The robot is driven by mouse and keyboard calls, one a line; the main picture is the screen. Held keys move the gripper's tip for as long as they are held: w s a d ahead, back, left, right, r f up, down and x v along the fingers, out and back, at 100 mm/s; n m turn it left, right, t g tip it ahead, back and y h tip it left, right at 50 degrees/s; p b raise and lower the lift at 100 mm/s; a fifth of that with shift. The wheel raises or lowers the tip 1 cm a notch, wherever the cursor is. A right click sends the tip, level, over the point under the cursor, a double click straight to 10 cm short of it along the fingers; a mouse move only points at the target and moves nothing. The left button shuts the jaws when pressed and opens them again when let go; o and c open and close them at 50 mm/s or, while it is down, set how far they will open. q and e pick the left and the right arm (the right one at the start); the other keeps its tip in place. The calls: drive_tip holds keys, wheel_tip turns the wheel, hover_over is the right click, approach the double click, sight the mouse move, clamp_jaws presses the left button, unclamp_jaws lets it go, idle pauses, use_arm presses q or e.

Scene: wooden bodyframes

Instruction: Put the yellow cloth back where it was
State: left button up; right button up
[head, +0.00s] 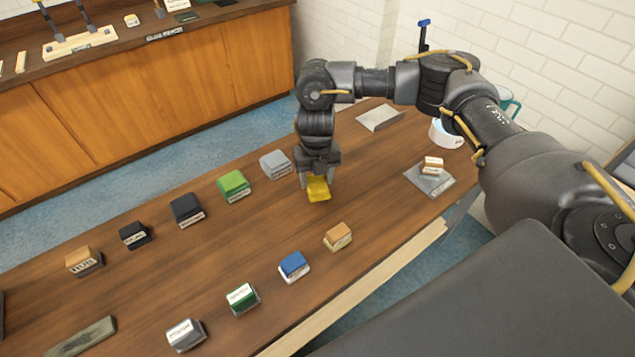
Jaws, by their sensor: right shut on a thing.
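The yellow cloth (318,190) is a small folded block at the middle of the wooden table (220,265). My right gripper (318,176) points down over it and is shut on it. The fingers hide the cloth's upper part. I cannot tell whether the cloth touches the table or is held just above it. My left gripper is not in view.
A back row holds grey (275,164), green (233,185), dark blue (187,209), black (134,235) and tan (84,260) blocks. A front row holds tan (338,236), blue (294,266), green-white (242,298) and grey-white (185,334) ones. Bare table lies between the rows.

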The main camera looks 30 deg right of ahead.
sight(317, 179)
drive_tip(key=shift+w+d+f, duration=0.15)
drive_tip(key=shift+w+f, duration=0.1)
drive_tip(key=shift+f, duration=0.2)
wheel_tip(317, 179, down, 3)
drive_tip(key=shift+r+p, duration=0.15)
drive_tip(key=shift+p, duration=0.3)
drive_tip(key=shift+f, duration=0.3)
drive_tip(key=o, duration=1)
